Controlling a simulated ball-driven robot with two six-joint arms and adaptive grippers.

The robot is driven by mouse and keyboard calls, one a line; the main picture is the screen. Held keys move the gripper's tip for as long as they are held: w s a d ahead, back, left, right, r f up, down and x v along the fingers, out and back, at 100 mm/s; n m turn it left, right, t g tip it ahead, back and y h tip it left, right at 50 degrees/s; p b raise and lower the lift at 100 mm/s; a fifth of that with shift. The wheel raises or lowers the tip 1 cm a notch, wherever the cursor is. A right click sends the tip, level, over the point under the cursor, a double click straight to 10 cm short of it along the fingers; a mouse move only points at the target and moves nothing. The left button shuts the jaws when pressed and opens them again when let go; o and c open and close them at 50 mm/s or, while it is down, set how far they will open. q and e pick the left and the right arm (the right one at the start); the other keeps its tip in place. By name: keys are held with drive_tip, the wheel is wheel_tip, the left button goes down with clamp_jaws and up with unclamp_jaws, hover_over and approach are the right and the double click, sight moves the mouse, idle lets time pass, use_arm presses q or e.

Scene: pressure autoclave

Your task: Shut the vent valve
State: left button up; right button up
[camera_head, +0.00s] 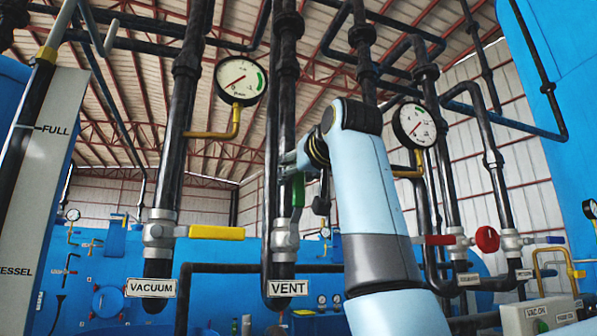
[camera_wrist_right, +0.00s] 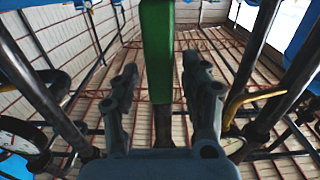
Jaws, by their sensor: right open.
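The vent valve (camera_head: 285,237) sits on a dark vertical pipe above a white VENT label (camera_head: 287,288). Its green lever handle (camera_head: 298,190) points upward, in line with the pipe. My right gripper (camera_head: 291,168) is at the upper part of this handle, partly hidden by my own wrist. In the right wrist view, the green handle (camera_wrist_right: 157,45) runs between the two open fingers of my right gripper (camera_wrist_right: 161,85), with a gap visible on both sides. My left gripper is not in view.
To the left, the vacuum valve (camera_head: 158,232) has a yellow handle (camera_head: 217,233) lying sideways. Pressure gauges (camera_head: 240,80) and (camera_head: 414,125) hang near the pipes. A red handle (camera_head: 440,240) and red knob (camera_head: 487,239) are right of my arm.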

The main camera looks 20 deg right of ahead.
clamp_jaws()
idle(0.5)
